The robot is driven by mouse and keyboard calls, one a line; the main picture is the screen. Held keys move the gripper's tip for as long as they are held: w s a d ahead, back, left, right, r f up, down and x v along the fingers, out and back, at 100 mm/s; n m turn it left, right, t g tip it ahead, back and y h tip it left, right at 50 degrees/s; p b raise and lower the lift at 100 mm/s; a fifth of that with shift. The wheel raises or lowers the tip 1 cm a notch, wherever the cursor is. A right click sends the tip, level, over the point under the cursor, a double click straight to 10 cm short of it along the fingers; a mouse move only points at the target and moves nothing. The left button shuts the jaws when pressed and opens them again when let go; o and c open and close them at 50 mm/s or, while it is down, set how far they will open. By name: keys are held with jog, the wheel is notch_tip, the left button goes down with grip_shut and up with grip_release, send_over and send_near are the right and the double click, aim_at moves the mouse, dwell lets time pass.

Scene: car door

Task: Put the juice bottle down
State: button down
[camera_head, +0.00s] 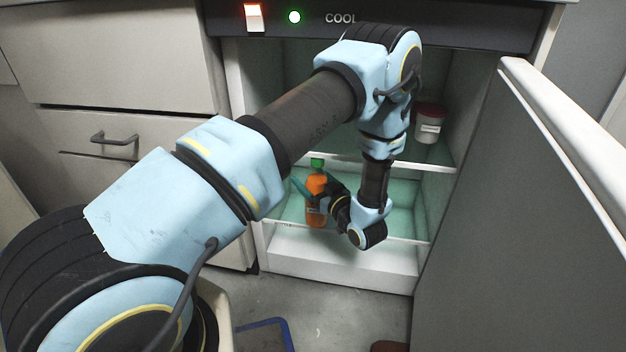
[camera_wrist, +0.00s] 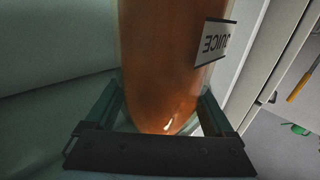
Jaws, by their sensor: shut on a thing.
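The juice bottle (camera_head: 317,188) is orange with a green cap and stands upright, or nearly so, at the left of the fridge's lower shelf (camera_head: 345,230). In the wrist view the bottle (camera_wrist: 165,60) fills the middle, with a white label reading "JUICE" upside down. My gripper (camera_head: 318,193) reaches in from the right and is shut on the bottle. In the wrist view its fingers (camera_wrist: 160,110) lie on both sides of the bottle. I cannot tell whether the bottle's base touches the shelf.
The fridge door (camera_head: 530,210) stands open on the right. A white jar with a dark red lid (camera_head: 430,123) stands on the upper shelf (camera_head: 440,158). Drawers (camera_head: 115,130) are on the left. A blue-edged thing (camera_head: 265,335) lies on the floor. The lower shelf has free room right of my wrist.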

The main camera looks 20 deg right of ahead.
jog(key=shift+w+d+f+b, duration=0.3)
jog(key=shift+w+d+f, duration=0.05)
jog(key=shift+w, duration=0.3)
jog(key=shift+w+d+f+b, duration=0.3)
jog(key=shift+w+d, duration=0.05)
jog(key=shift+w, duration=0.25)
jog(key=shift+f, duration=0.1)
grip_release()
jog(key=shift+f, duration=0.1)
